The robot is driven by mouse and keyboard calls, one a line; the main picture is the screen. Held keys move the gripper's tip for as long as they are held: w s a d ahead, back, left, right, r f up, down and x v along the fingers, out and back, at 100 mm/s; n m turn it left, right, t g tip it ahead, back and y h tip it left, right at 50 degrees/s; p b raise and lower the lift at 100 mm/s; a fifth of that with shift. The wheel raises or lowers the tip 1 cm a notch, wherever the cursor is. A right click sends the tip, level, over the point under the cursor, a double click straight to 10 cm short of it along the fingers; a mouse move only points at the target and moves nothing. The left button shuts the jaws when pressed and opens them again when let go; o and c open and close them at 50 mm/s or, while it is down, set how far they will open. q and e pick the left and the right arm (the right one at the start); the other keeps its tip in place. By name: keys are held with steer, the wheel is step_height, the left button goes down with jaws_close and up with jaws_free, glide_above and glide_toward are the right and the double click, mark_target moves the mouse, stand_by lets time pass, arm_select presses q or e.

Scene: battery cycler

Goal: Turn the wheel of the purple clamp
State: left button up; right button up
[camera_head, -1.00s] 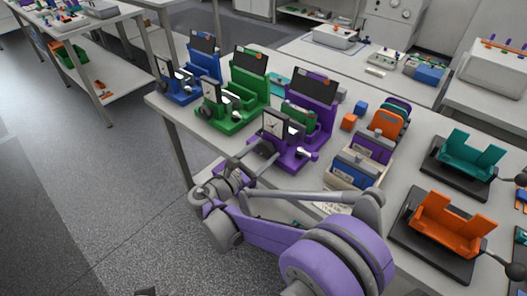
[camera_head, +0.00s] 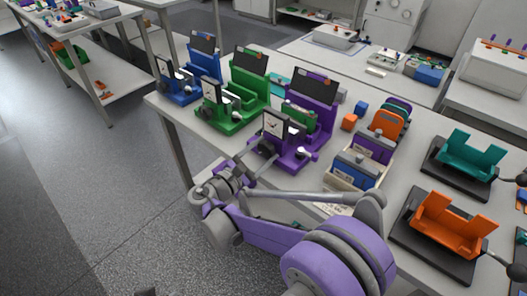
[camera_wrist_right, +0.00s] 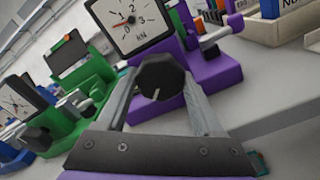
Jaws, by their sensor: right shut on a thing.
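The purple clamp (camera_head: 318,95) stands on the bench, with a square dial gauge (camera_head: 275,124) at its front and a green block (camera_head: 299,117) in it. My right gripper (camera_head: 264,152) reaches the front of this clamp from below. In the right wrist view, the clamp's black wheel (camera_wrist_right: 162,80) sits between the two fingers of my right gripper (camera_wrist_right: 163,92), which is shut on it. A pale mark shows on the wheel's face. The gauge (camera_wrist_right: 134,22) has a red needle near the low end. My left gripper is not in view.
A green clamp (camera_head: 240,95) and a blue clamp (camera_head: 203,65) stand to the left. A bin with purple and blue pieces (camera_head: 366,168) stands right of the purple clamp. Orange (camera_head: 446,226) and teal (camera_head: 470,158) holders are farther right.

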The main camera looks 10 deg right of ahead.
steer(key=o, duration=1.4)
steer(key=shift+c, duration=0.2)
